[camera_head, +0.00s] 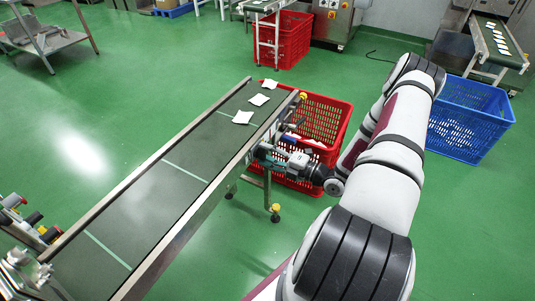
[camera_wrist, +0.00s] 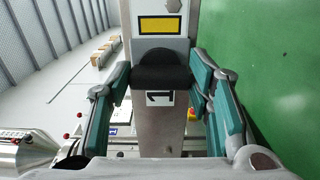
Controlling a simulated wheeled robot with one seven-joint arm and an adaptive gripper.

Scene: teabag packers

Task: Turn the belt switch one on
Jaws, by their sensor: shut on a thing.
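Belt switch one is a black rotary knob (camera_wrist: 162,72) on a grey metal post, with a yellow label above it and a "1" label below it in the wrist view. My gripper (camera_wrist: 162,68) has its teal-padded fingers on both sides of the knob and is shut on it. The knob's wide front bar lies level across the wrist picture. In the head view my gripper (camera_head: 262,153) reaches the right side of the conveyor (camera_head: 140,215), near its far end. The knob is hidden there by the gripper and the frame.
White teabag packets (camera_head: 242,117) lie at the belt's far end. A red crate (camera_head: 325,118) stands right beside the conveyor, close under my arm. A blue crate (camera_head: 470,125) stands farther right. Green floor is clear left of the belt.

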